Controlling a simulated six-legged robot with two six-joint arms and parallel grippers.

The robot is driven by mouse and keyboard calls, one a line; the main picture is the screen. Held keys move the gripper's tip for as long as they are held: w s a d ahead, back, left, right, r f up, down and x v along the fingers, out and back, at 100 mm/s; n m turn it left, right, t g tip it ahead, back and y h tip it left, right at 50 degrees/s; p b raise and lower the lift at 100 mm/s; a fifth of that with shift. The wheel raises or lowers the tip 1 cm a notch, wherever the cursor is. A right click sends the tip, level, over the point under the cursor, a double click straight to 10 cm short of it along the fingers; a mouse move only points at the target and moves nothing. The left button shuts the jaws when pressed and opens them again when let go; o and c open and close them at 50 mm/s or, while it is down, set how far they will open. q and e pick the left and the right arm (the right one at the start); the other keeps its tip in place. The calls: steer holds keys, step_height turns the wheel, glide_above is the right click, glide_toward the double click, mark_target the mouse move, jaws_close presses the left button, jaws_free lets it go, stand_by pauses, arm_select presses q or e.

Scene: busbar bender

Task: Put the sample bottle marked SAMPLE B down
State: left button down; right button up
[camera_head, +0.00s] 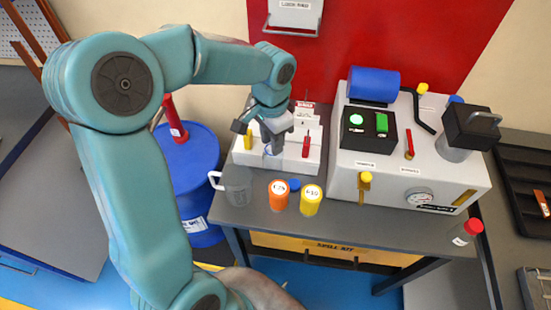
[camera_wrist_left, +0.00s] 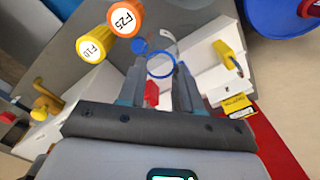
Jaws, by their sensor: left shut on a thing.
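My left gripper (camera_head: 273,147) points down at the white block stand (camera_head: 296,162) behind the table's front area. It is shut on a small clear bottle (camera_head: 271,154), mostly hidden by the fingers. In the left wrist view the bottle shows as a blue ring (camera_wrist_left: 160,66) between the fingertips (camera_wrist_left: 162,72). No marking can be read on it, and I cannot tell whether its base touches the stand. Another small clear bottle with a red cap (camera_head: 473,227) stands at the table's right front corner; its label is unreadable. My right gripper is not in view.
A clear jug (camera_head: 237,186), an orange-topped container (camera_head: 278,196), a yellow-topped container (camera_head: 311,199) and a blue cap (camera_head: 293,184) are close in front of the stand. A white machine (camera_head: 400,178) is to the right. The table (camera_head: 375,228) is clear in front of it.

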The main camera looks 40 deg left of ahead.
mark_target(273, 162)
arm_select(q)
steer(key=f, duration=0.5)
steer(key=shift+w+a, duration=0.1)
steer(key=shift+w, duration=0.25)
steer(key=f, duration=0.4)
steer(key=shift+s, duration=0.2)
steer(key=shift+w+f, duration=0.15)
steer(key=shift+w, duration=0.05)
steer(key=shift+s, duration=0.25)
steer(key=shift+f, duration=0.15)
steer(key=c, duration=0.8)
jaws_free()
steer(key=shift+w, duration=0.2)
